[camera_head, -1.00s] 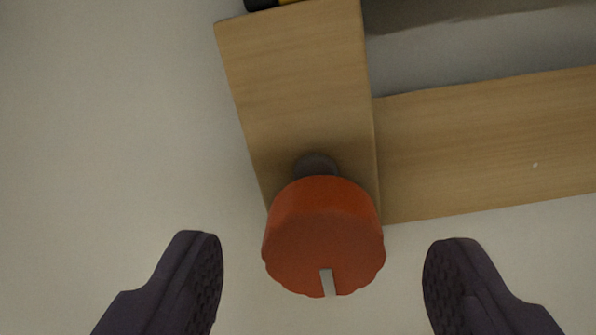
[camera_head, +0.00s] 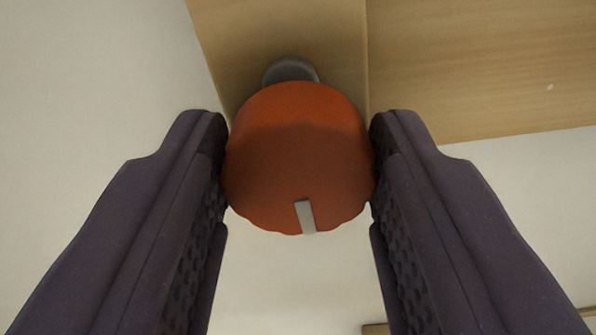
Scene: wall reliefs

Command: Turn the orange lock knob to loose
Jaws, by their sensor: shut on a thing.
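The orange lock knob (camera_head: 297,150) is a round, scalloped knob in the upper middle of the view. A light grey marker line (camera_head: 305,216) sits at the lower edge of its face, slightly right of centre. A dark grey shaft (camera_head: 290,70) shows behind the knob, against a wooden board. My gripper (camera_head: 298,160) has its two dark, textured fingers on the left and right sides of the knob, touching it. It is shut on the knob. The knob's sides under the fingers are hidden.
A wooden upright board (camera_head: 285,30) is behind the knob, joined to a wider wooden board (camera_head: 480,70) at the right. A pale wall (camera_head: 90,100) lies around them. Another wooden edge (camera_head: 375,329) shows at the bottom right.

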